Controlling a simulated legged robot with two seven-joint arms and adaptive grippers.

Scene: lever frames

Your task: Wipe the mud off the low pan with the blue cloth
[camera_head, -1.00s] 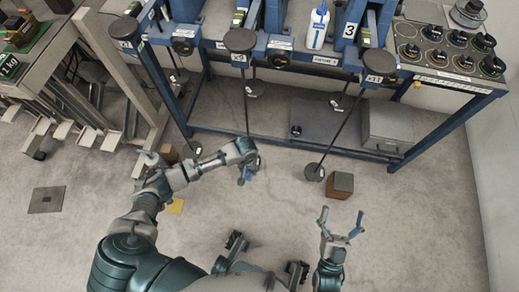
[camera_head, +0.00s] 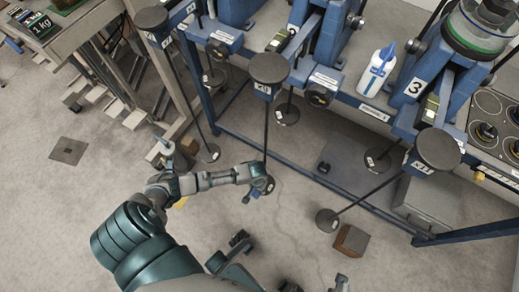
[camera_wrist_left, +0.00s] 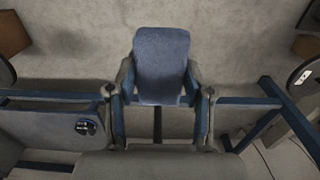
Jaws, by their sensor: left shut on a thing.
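The blue cloth (camera_wrist_left: 161,65) is held between the two fingers of my left gripper (camera_wrist_left: 161,98) in the left wrist view. In the head view my left gripper (camera_head: 255,184) is beside the low pan (camera_head: 270,186) at the foot of the middle rod, and a bit of blue shows just below it. I cannot tell whether the cloth touches the pan. Mud on this pan cannot be made out. Other low dark pans stand to the right (camera_head: 327,220) and left (camera_head: 208,153). Only a tip of what looks like my right gripper (camera_head: 340,283) shows at the bottom edge.
A blue lever frame (camera_head: 350,98) with raised round pans (camera_head: 269,68) spans the back. A brown block (camera_head: 351,241) is on the floor at right. A white bottle (camera_head: 377,71) stands on the frame. The floor at lower left is open.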

